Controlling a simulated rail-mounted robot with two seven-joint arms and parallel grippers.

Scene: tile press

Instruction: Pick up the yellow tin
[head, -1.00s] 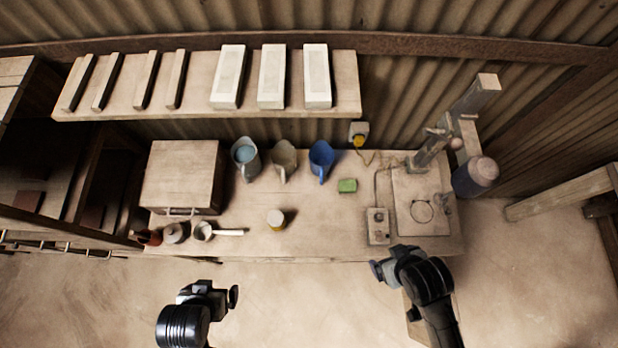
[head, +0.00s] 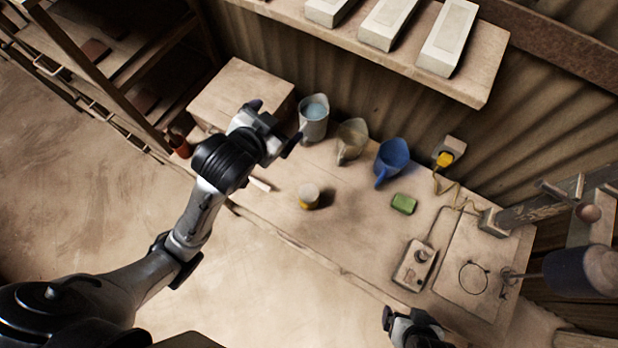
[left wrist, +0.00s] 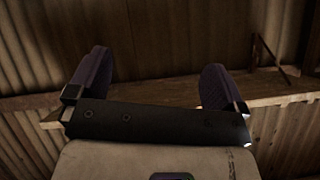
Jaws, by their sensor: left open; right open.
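The yellow tin (head: 309,196) stands upright on the workbench in the head view, with a pale top and a yellow lower side. My left gripper (head: 272,122) is open and empty, above the bench near the wooden box, up and to the left of the tin and apart from it. In the left wrist view the two fingers of my left gripper (left wrist: 155,88) are spread with nothing between them; the tin does not show there. My right gripper (head: 392,318) is partly in view at the bottom edge of the head view, well away from the tin.
A grey jug (head: 313,122), a beige jug (head: 351,143) and a blue jug (head: 391,160) stand behind the tin. A green block (head: 403,203) lies to its right. A wooden box (head: 237,88) stands at the left. A shelf (head: 490,75) overhangs the back.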

